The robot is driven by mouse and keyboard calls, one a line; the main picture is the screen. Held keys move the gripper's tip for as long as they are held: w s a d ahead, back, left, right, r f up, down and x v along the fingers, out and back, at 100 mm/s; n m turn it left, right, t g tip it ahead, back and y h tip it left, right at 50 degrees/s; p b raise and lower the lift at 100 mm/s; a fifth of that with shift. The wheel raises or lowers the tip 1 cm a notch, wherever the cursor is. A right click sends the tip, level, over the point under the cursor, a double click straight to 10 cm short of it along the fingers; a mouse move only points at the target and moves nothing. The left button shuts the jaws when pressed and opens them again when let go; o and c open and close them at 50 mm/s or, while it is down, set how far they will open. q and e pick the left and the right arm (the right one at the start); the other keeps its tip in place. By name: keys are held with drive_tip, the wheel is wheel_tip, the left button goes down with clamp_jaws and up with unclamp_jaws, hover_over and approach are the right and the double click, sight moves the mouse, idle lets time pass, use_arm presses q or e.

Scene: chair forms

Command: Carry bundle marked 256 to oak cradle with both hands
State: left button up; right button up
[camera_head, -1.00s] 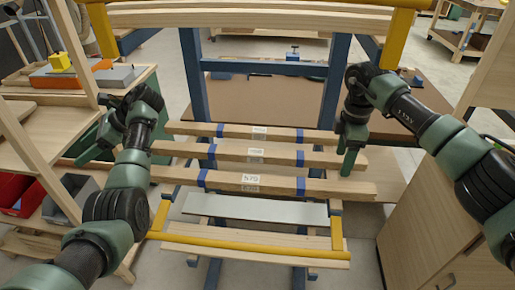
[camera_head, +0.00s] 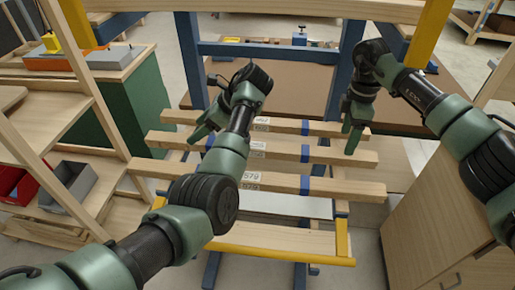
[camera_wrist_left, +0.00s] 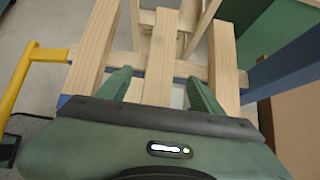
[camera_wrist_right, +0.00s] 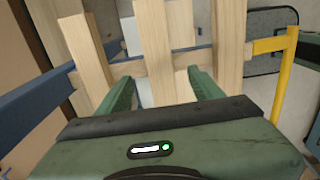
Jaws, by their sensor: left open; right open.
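Three pale timber bundles with blue bands lie side by side on the rack: a far one (camera_head: 288,126), a middle one (camera_head: 285,151) and a near one (camera_head: 340,188). The near label reads 579; the middle and far labels are too small to read, so I cannot tell which is 256. My left gripper (camera_head: 203,138) is open above the left part of the bundles. My right gripper (camera_head: 352,142) is open above their right ends. In the left wrist view the middle timber (camera_wrist_left: 160,60) runs between my fingers. In the right wrist view likewise (camera_wrist_right: 154,45). No cradle is clearly identifiable.
A blue upright frame (camera_head: 265,52) stands behind the bundles, and a yellow rail (camera_head: 275,253) runs in front. Wooden shelves with a red bin (camera_head: 18,186) and grey bin (camera_head: 70,182) stand left. A wooden cabinet (camera_head: 440,220) stands right.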

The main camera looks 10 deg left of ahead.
sight(342, 153)
use_arm(q)
drive_tip(key=x, duration=0.6)
drive_tip(key=shift+a, duration=0.15)
use_arm(e)
wheel_tip(342, 153, down, 6)
drive_tip(key=shift+a+r, duration=0.1)
use_arm(q)
drive_tip(key=shift+a+f, duration=0.25)
drive_tip(key=shift+f, duration=0.15)
use_arm(e)
drive_tip(key=shift+f, duration=0.6)
use_arm(q)
clamp_jaws()
use_arm(e)
clamp_jaws()
use_arm(q)
drive_tip(key=shift+r, duration=0.15)
use_arm(e)
drive_tip(key=shift+r, duration=0.1)
